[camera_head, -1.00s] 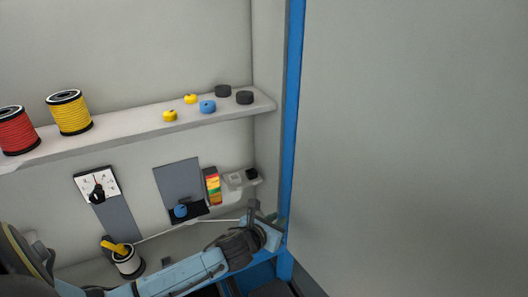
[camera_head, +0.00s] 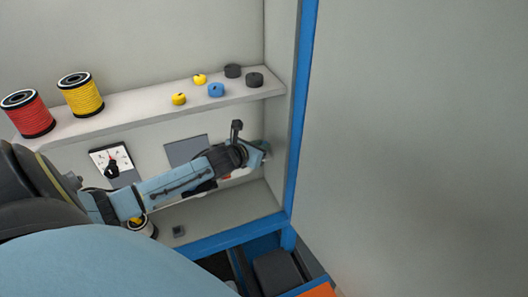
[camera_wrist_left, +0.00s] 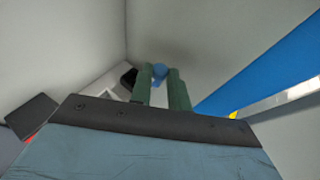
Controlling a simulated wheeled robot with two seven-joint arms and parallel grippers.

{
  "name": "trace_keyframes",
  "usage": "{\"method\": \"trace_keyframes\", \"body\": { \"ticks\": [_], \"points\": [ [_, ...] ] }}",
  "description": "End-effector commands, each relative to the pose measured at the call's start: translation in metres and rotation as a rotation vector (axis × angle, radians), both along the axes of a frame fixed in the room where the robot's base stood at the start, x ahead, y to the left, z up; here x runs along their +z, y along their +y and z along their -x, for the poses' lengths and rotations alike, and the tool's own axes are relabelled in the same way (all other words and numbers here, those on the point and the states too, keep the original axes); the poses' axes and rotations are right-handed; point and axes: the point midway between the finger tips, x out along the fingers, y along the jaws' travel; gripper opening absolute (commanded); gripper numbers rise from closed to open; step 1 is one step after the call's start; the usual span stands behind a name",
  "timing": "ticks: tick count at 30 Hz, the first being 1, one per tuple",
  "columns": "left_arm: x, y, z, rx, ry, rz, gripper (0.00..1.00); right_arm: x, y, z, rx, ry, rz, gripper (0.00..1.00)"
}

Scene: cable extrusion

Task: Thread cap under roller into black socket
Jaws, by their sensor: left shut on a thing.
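My left gripper (camera_head: 264,150) is at the right end of the work area, near the side wall. In the left wrist view its two green fingers (camera_wrist_left: 161,88) are shut on a small blue piece, apparently the cap (camera_wrist_left: 160,71). A black block, probably the socket (camera_wrist_left: 129,77), is just left of the fingers in that view. I cannot tell whether cap and socket touch. In the head view my arm hides the roller, the socket and most of the cable. My right gripper is not in view.
The upper shelf (camera_head: 140,110) holds a red spool (camera_head: 30,113), a yellow spool (camera_head: 82,95) and several small yellow, blue and black discs. A dial panel (camera_head: 118,155) is on the back wall. A blue post (camera_head: 303,90) bounds the right side.

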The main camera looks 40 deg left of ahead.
Motion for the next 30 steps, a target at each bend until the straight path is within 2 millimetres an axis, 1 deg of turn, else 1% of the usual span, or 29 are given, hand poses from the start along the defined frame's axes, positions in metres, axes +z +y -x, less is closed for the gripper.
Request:
{"method": "trace_keyframes", "body": {
  "ticks": [1, 10, 15, 18, 24, 30],
  "points": [
    [-0.004, 0.006, -0.003, 0.001, -0.001, -0.004, 0.00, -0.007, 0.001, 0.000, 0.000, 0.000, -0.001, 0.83],
    [-0.006, 0.038, -0.020, 0.000, -0.001, -0.002, 0.00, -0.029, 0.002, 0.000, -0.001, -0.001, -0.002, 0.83],
    [-0.024, 0.038, -0.019, 0.001, 0.002, -0.001, 0.00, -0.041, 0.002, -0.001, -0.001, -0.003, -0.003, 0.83],
    [-0.031, 0.038, -0.020, 0.000, 0.000, 0.000, 0.00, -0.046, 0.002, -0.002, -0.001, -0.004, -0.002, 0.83],
    [-0.037, 0.038, -0.020, 0.001, -0.001, 0.000, 0.00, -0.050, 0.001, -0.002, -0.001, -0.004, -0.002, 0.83],
    [-0.037, 0.038, -0.020, 0.001, 0.000, 0.000, 0.00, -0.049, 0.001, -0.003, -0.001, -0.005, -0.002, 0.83]
  ]
}}
